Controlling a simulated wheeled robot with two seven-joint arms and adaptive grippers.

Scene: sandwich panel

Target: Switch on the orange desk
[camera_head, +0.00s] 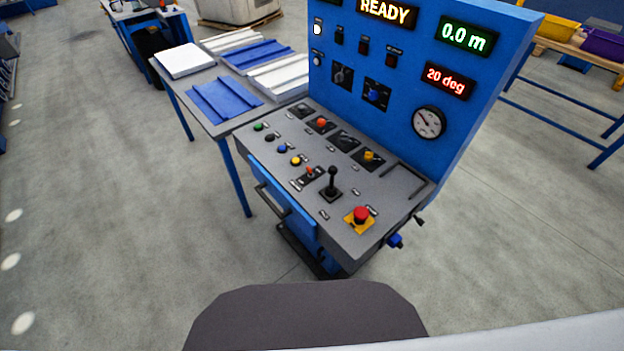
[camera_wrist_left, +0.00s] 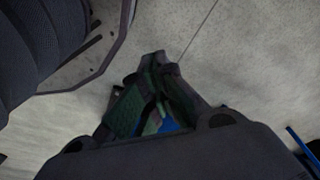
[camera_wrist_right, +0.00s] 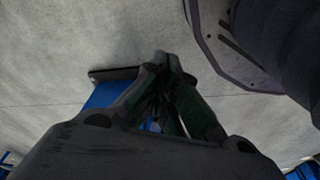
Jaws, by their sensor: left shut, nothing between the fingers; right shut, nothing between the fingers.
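A blue control desk with a grey sloped top (camera_head: 285,150) stands in front of me; I see no desk that is orange all over. On its top are an orange-red knob (camera_head: 321,122), a yellow-orange knob (camera_head: 369,156), a small orange-red switch (camera_head: 310,171), a black lever (camera_head: 332,180) and a red mushroom button (camera_head: 361,214) on a yellow plate. My left gripper (camera_wrist_left: 157,60) is shut and empty in the left wrist view, above the floor. My right gripper (camera_wrist_right: 163,58) is shut and empty in the right wrist view. Neither gripper shows in the head view.
The upright blue panel (camera_head: 400,90) carries lit displays reading READY, 0.0 m and 20 deg, and a round gauge (camera_head: 429,122). A table with blue and white panels (camera_head: 225,98) adjoins the desk at the left. Grey floor (camera_head: 110,220) is free at the left and front.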

